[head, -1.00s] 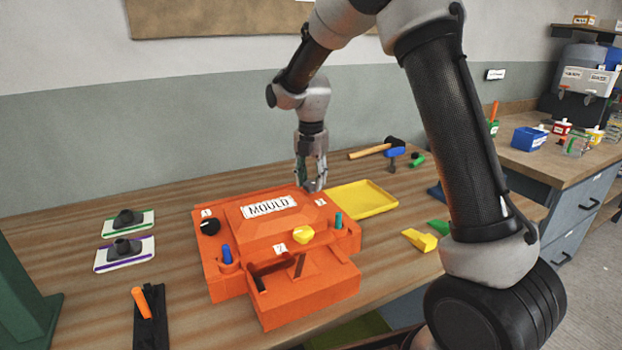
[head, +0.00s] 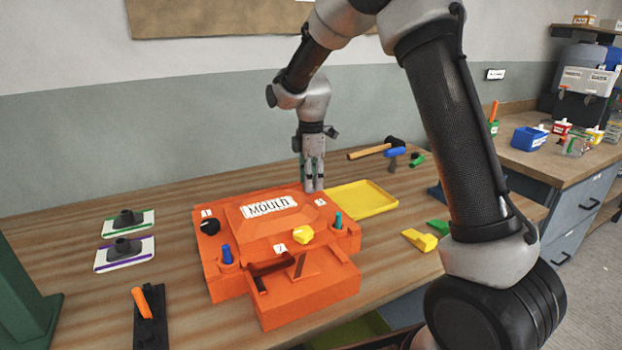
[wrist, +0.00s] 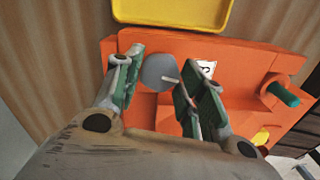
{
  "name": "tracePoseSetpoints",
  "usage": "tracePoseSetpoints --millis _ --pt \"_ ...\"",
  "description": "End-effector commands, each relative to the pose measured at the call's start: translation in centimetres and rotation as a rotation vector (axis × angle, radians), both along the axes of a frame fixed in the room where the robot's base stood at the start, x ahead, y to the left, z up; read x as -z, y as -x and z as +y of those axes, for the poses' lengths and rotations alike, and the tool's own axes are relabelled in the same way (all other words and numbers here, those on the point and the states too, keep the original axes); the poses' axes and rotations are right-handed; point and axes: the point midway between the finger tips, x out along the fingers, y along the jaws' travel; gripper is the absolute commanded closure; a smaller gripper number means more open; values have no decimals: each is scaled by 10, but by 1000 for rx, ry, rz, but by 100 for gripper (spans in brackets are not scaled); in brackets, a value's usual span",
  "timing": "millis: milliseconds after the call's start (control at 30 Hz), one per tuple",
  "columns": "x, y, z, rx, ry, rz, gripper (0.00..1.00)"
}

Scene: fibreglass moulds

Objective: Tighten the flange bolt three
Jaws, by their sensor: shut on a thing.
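The orange mould (head: 240,232) sits on the wooden bench with a MOULD plate on its raised middle. At its back right corner my gripper (head: 314,187) points straight down. The gripper is shut on this bolt, beside a label (wrist: 207,68) that reads 3. In the head view the fingers hide the bolt. Other knobs on the mould are black (head: 210,227), blue (head: 226,254), yellow (head: 303,235) and teal (head: 338,220).
A yellow tray (head: 385,208) lies just right of the gripper. A hammer (head: 370,151) and blue tool (head: 395,152) lie behind it. Yellow and green wedges are at the right. Two dark pieces on white cards and an orange-handled tool (head: 142,302) lie at the left.

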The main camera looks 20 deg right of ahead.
Motion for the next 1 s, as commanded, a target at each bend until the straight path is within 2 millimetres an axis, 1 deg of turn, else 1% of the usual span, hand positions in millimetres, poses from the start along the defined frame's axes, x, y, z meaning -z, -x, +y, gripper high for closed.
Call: tracePoseSetpoints --millis 200,400,967,1000 --pt "-1 -1 0 122 0 -2 84" --pt "-1 -1 0 187 0 -3 84" --pt "-1 -1 0 212 0 -3 84" --pt "-1 -1 0 212 0 -3 53"
